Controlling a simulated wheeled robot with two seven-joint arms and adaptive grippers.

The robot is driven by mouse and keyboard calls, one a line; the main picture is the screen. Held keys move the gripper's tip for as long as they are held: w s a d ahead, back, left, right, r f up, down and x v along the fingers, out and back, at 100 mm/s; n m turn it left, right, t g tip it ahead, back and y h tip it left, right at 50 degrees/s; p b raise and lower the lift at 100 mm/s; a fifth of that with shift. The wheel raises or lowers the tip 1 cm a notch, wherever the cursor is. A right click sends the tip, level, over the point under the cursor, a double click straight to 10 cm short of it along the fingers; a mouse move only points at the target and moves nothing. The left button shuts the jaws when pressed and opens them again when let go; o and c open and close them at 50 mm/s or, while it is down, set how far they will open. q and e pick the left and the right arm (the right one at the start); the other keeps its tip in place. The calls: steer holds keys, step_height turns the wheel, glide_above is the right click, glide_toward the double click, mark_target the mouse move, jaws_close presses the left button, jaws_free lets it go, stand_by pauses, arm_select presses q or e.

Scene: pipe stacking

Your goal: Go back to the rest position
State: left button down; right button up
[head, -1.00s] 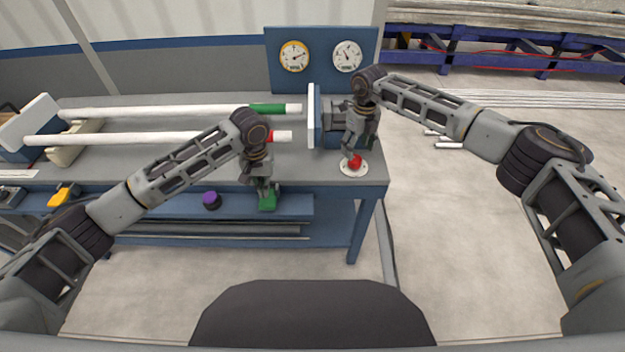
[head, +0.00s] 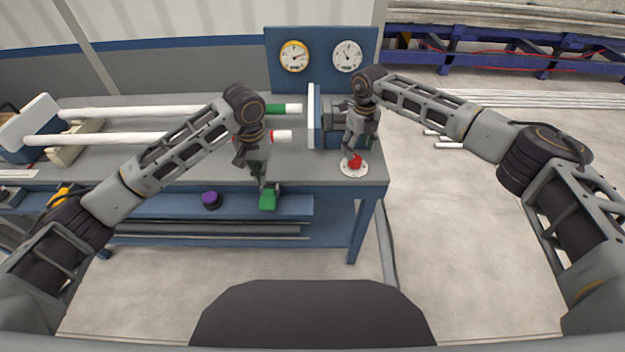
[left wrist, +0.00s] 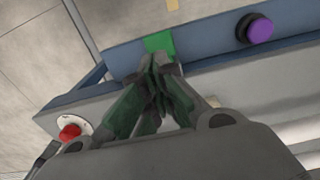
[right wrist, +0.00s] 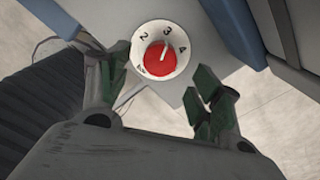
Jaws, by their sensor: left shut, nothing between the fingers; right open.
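My left gripper (head: 262,178) is shut and empty, just above the green block (head: 268,200) on the front edge of the bench. In the left wrist view its closed fingertips (left wrist: 158,62) overlap the lower part of the green block (left wrist: 158,42). My right gripper (head: 350,148) is open over the red knob (head: 354,160). In the right wrist view its fingers (right wrist: 162,72) are spread on either side of the red knob (right wrist: 161,60), which sits in a white numbered dial (right wrist: 184,68). Nothing is between them that I can tell is held.
Two white pipes, one green-ended (head: 268,108) and one red-ended (head: 283,136), lie along the bench behind my left arm. A purple button (head: 211,200) is left of the green block. Two gauges (head: 294,56) stand behind.

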arm_select(q)
steer(key=shift+r, duration=0.5)
steer(key=shift+r, duration=0.1)
arm_select(e)
steer(key=shift+r, duration=0.1)
arm_select(q)
step_height(320, 180, up, 9)
steer(key=p, duration=0.9)
arm_select(e)
step_height(320, 180, up, 9)
arm_select(q)
steer(key=shift+r+p, duration=0.45)
steer(key=shift+p, duration=0.1)
arm_select(e)
steer(key=shift+r, duration=0.5)
